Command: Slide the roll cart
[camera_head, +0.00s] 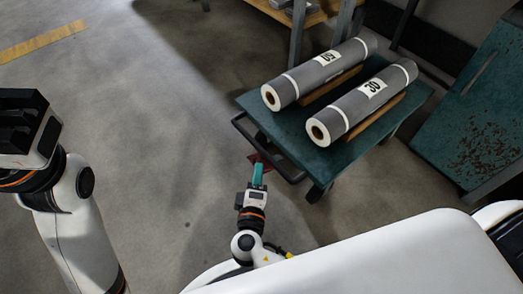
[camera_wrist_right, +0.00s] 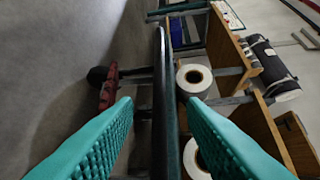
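The roll cart (camera_head: 290,133) is a low teal cart on dark wheels, right of centre in the head view. A black handle bar (camera_head: 245,134) sticks out from its near left side. Two grey rolls with white bands, one upper (camera_head: 318,72) and one lower marked 30 (camera_head: 362,103), lie on it. My right gripper (camera_head: 258,168) is at the handle. In the right wrist view its teal fingers (camera_wrist_right: 160,112) are apart, with the handle bar (camera_wrist_right: 163,75) running between them in the picture; contact is not clear. My left gripper (camera_head: 25,128) is at the left, its fingers not clear.
Wooden strips (camera_head: 374,118) lie beside the rolls. A worn teal surface (camera_head: 480,120) stands right of the cart, and a wooden-topped table (camera_head: 315,15) behind it. A yellow floor strip (camera_head: 42,41) lies far left. Floor left of the cart is clear.

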